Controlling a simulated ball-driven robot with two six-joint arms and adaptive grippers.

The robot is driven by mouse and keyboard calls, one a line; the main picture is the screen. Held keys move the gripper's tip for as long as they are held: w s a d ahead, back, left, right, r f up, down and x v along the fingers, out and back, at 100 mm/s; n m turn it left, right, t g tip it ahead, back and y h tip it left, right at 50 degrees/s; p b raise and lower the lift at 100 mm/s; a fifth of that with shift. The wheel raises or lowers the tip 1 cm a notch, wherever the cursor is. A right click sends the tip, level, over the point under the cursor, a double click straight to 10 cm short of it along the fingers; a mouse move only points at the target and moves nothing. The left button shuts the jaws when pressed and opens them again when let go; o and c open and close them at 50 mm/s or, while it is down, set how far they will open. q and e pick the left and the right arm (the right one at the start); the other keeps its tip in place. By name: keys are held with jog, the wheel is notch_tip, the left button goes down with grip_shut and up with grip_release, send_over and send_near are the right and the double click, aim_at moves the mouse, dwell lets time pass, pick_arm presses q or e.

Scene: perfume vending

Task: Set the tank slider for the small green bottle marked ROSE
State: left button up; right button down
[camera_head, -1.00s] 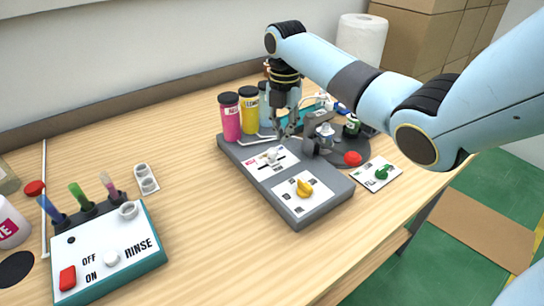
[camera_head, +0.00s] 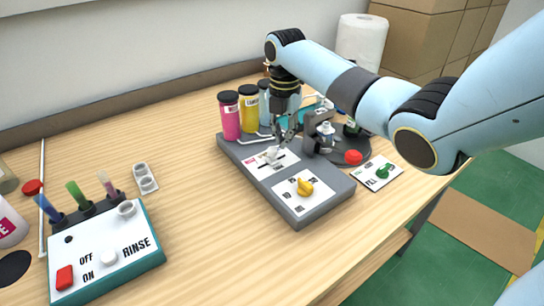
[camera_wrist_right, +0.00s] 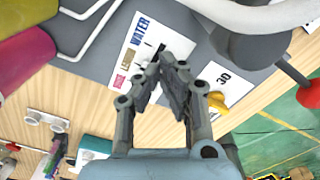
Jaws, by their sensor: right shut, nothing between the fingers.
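My left gripper is out of view.
Pink (camera_head: 229,120), yellow (camera_head: 249,108) and blue tanks stand at the dispenser's back left. A yellow dial (camera_head: 304,187) sits in front of the slider. A red button (camera_head: 353,157) and a card with a green piece (camera_head: 383,171) lie right. A RINSE box (camera_head: 110,250) stands left.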

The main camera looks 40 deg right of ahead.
aim_at(274, 148)
jog(key=shift+f+b, duration=0.95)
jog(key=shift+f, duration=1)
jog(key=shift+r, duration=0.1)
jog(key=shift+r+p, duration=0.2)
jog(key=shift+p, duration=0.35)
jog(key=shift+w+a+p, duration=0.15)
jog(key=shift+a+p, duration=0.4)
jog(key=shift+a, duration=1.1)
jog(key=shift+w+a, duration=0.1)
jog(key=shift+a, duration=0.15)
jog(key=shift+d, duration=0.1)
jog(key=shift+d+p, duration=0.4)
jog(key=shift+d, duration=0.05)
